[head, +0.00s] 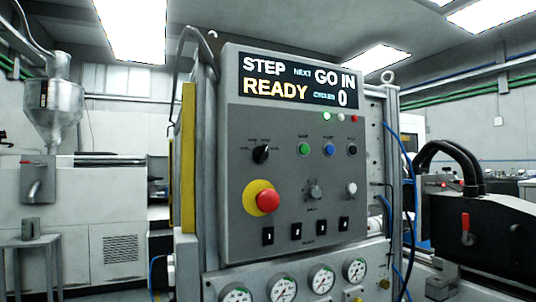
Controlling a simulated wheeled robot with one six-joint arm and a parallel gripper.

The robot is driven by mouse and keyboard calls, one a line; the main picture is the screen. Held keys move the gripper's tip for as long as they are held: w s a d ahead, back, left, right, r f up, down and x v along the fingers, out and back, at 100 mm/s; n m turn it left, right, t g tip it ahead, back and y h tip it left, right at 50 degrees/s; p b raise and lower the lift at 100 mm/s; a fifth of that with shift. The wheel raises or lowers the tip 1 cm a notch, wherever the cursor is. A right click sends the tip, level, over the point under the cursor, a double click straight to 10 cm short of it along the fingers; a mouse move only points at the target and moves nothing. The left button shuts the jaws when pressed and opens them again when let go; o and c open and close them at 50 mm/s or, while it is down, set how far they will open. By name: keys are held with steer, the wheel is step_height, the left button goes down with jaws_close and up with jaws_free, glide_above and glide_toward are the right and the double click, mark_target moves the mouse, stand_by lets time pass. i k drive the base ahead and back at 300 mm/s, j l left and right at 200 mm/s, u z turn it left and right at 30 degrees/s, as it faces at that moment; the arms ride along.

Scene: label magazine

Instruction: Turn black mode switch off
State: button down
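A grey control panel (290,195) faces me in the middle of the head view. A black rotary switch (260,154) sits at its upper left, below the display. Its knob looks tilted toward the upper right; the small labels above it are too small to read. My gripper is not in the picture, and nothing touches the switch.
The display (300,80) reads STEP, NEXT GO IN, READY, CYCLES 0. A red emergency button (267,200) on a yellow base sits below the switch. Green (304,149) and blue (328,149) buttons are to its right. Gauges (283,289) line the bottom.

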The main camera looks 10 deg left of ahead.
mark_target(260, 153)
steer(key=u, duration=0.3)
steer(key=i+l+u, duration=0.2)
steer(key=l+u, duration=0.15)
steer(key=i+l+u, duration=0.15)
steer(key=l+u, duration=0.25)
steer(key=i+l, duration=0.1)
steer(key=l, duration=0.25)
steer(key=i+l+u, duration=0.1)
steer(key=l, duration=0.2)
steer(key=i+l, duration=0.1)
steer(key=l, duration=0.25)
steer(key=i+l, duration=0.1)
steer(key=l, duration=0.25)
steer(key=u, duration=0.05)
